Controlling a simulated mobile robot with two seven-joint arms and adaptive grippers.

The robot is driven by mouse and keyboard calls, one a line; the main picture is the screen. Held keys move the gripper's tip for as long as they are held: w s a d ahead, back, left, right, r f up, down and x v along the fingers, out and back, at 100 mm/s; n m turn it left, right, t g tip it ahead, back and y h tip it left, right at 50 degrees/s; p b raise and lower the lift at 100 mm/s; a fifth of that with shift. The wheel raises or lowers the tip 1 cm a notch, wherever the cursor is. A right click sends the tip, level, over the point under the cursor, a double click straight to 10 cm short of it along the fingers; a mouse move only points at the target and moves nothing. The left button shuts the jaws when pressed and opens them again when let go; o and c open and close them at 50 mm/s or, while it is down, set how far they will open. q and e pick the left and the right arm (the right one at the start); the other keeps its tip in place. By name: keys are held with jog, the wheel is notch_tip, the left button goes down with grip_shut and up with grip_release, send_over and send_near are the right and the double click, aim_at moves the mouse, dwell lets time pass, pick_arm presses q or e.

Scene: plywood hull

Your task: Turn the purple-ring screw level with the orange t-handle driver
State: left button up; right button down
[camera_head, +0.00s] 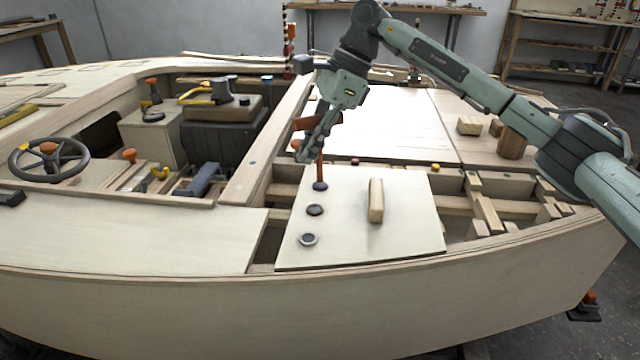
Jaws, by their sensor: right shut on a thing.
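The orange t-handle driver (320,168) stands about upright, its tip down at a screw with a dark bluish-purple ring (320,186) on the pale plywood panel (410,225). My right gripper (312,148) is shut on the driver from above, and part of the handle shows at its left. The screw's head is hidden under the tip, so I cannot tell whether it is level. Two other ringed screws lie nearer on the same panel, a dark one (315,210) and a grey one (308,239). My left gripper is not in view.
A wooden grip block (376,200) stands on the panel right of the screws. An open bay with wooden blocks (487,215) lies further right. A cabin recess holds a black box (222,135) and tools at left. A steering wheel (48,158) is far left.

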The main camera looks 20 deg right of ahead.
jog(key=shift+f, duration=0.2)
jog(key=shift+f+b, duration=0.3)
jog(key=shift+r, duration=0.1)
